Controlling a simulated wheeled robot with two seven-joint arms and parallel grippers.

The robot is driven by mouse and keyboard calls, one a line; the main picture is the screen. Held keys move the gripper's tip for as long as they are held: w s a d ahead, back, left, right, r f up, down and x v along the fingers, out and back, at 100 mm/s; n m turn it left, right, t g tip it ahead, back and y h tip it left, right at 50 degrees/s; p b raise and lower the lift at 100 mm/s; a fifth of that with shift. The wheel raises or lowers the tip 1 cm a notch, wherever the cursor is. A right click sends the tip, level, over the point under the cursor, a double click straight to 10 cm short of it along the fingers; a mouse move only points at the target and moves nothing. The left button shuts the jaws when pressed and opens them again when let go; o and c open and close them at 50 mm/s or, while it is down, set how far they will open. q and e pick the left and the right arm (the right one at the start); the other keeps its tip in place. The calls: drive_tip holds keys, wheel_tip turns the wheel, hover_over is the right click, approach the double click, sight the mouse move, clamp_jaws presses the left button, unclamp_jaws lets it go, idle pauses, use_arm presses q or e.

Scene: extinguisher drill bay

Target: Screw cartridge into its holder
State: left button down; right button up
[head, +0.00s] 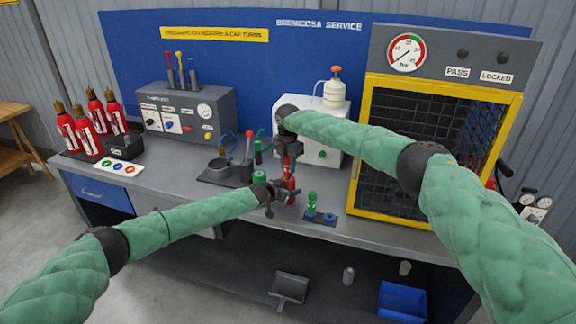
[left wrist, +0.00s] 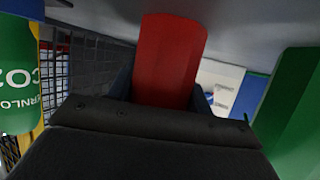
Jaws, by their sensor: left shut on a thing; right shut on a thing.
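A red part (head: 290,184) stands out between my two grippers above the bench front; I cannot tell whether it is the holder. In the left wrist view a red piece (left wrist: 170,60) sits between the fingers of my left gripper (head: 277,197), which is shut on it. My right gripper (head: 289,163) points down from above and is shut at the red part's upper end; the contact is partly hidden. A green cartridge (head: 311,202) stands upright on a small dark tray (head: 329,222), just right of the left gripper. A green CO2-labelled body (left wrist: 18,80) shows in the left wrist view.
A yellow-framed mesh cage (head: 430,150) stands to the right. A dark vise-like fixture (head: 222,170) and a green cylinder (head: 259,177) are left of the grippers. A white machine (head: 320,150) is behind. Red extinguishers (head: 88,135) stand at far left. Blue rings lie beside the cartridge.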

drive_tip(key=m, duration=0.4)
drive_tip(key=shift+w+d+r, duration=0.1)
drive_tip(key=shift+w, duration=0.05)
drive_tip(key=m, duration=0.4)
drive_tip(key=shift+m, duration=0.3)
drive_tip(key=m, duration=0.8)
drive_tip(key=shift+d, duration=0.1)
drive_tip(key=o, duration=1.1)
